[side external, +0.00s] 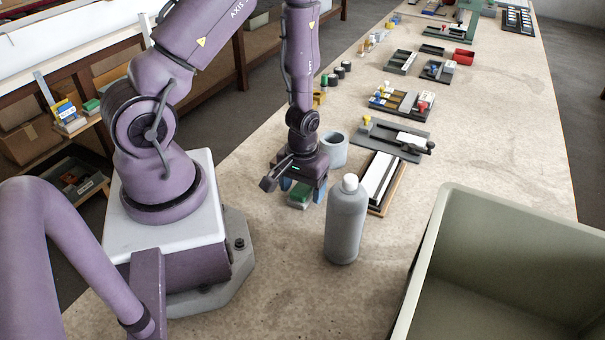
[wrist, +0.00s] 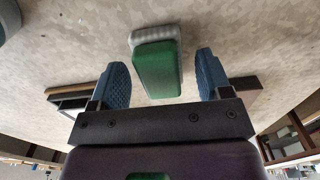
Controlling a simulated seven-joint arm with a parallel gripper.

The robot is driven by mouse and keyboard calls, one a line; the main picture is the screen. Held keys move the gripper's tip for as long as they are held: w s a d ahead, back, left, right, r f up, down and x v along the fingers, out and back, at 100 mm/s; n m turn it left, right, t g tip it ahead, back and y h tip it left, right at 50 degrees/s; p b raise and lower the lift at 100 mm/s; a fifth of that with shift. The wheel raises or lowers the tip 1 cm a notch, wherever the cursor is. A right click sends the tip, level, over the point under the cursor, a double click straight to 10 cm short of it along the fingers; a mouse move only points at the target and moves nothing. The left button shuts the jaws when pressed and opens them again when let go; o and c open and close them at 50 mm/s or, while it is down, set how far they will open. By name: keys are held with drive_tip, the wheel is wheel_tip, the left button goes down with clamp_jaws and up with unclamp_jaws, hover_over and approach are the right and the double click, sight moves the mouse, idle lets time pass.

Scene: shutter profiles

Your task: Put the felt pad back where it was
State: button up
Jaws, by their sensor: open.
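A green block with a pale grey ribbed layer (wrist: 157,68), seemingly the felt pad, lies between my gripper's fingers in the wrist view. In the side external view the green piece (side external: 299,196) shows low on the table, partly hidden by my gripper (side external: 303,188). My gripper (wrist: 162,76) points down at it with blue fingertips apart, one on each side. In the wrist view a gap shows between the block and each finger. I cannot tell the fingertips' exact height against the block.
A grey bottle with a white cap (side external: 346,222) stands close right of my gripper. A blue-grey cup (side external: 334,150) and a wood-edged board with pale strips (side external: 381,178) are behind it. A large green bin (side external: 440,215) fills the front right. Several fixtures line the table farther back.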

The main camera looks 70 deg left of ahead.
wheel_tip(320, 180, up, 12)
wheel_tip(320, 180, up, 12)
drive_tip(key=m+t, duration=0.3)
drive_tip(key=m, duration=0.1)
hover_over(303, 187)
drive_tip(key=d, duration=0.5)
drive_tip(key=s+d+r+m+t, duration=0.2)
drive_tip(key=s+d+r+m, duration=0.2)
drive_tip(key=r, duration=0.6)
drive_tip(key=shift+s+m+t, duration=0.3)
drive_tip(key=shift+s+m, duration=0.2)
drive_tip(key=shift+s, duration=0.1)
drive_tip(key=shift+r, duration=0.1)
idle(0.4)
